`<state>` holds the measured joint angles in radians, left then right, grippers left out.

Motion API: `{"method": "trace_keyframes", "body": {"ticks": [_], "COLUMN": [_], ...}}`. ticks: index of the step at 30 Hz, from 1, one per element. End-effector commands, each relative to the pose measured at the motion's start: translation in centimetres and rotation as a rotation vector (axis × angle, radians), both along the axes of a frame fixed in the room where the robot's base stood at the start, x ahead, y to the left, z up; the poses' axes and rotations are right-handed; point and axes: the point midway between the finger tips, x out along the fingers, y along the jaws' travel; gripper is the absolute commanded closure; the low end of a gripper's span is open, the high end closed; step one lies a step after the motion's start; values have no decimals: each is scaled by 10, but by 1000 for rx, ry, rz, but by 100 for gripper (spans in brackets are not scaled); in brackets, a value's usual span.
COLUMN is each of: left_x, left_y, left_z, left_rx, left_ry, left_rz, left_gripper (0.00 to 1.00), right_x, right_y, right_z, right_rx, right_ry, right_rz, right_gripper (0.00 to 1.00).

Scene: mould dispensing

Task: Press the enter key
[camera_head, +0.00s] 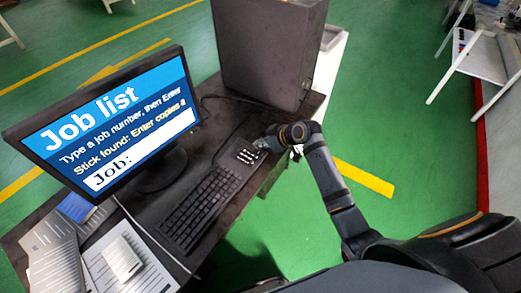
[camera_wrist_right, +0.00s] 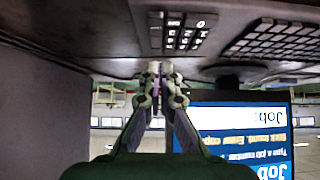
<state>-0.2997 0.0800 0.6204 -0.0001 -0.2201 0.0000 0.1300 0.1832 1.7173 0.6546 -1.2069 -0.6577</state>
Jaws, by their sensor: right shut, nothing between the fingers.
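The black keyboard (camera_head: 195,212) lies on the dark desk in front of the monitor. A block of keys with white marks (camera_head: 247,156), like a number pad, sits at its far end; it also shows upside down in the right wrist view (camera_wrist_right: 183,30). I cannot single out the enter key. My right gripper (camera_head: 262,145) is beside this block at its far right side, its fingertips (camera_wrist_right: 160,68) together and empty. I cannot tell whether they touch a key. The monitor (camera_head: 160,127) reads "Job list" and "Job:" with nothing typed after it. My left gripper is out of view.
A dark computer tower (camera_head: 262,50) stands at the desk's back end, beyond my right gripper. Papers (camera_head: 52,248) and a small white box (camera_head: 122,258) lie at the near left of the desk. The green floor right of the desk is mostly clear.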

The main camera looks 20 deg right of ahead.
Motion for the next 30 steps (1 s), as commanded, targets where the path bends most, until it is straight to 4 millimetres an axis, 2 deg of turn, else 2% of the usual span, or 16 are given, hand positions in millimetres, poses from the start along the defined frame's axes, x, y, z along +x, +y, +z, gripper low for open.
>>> {"method": "trace_keyframes", "body": {"ticks": [3,7,20,25,30], "left_x": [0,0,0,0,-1], "left_y": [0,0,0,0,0], "left_z": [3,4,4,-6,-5], "left_rx": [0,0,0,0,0], "left_ry": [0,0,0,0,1], "left_rz": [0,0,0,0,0], "left_gripper": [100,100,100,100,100], "right_x": [-2,-1,-1,-1,-3], "right_y": [-1,-1,-1,-1,-1], "right_z": [-20,-33,-40,-58,-60], "right_rx": [0,0,-1,1,-1], "right_ry": [4,1,0,0,6], "right_rz": [-1,-1,-1,-1,0], "right_gripper": [100,100,100,100,100]}}
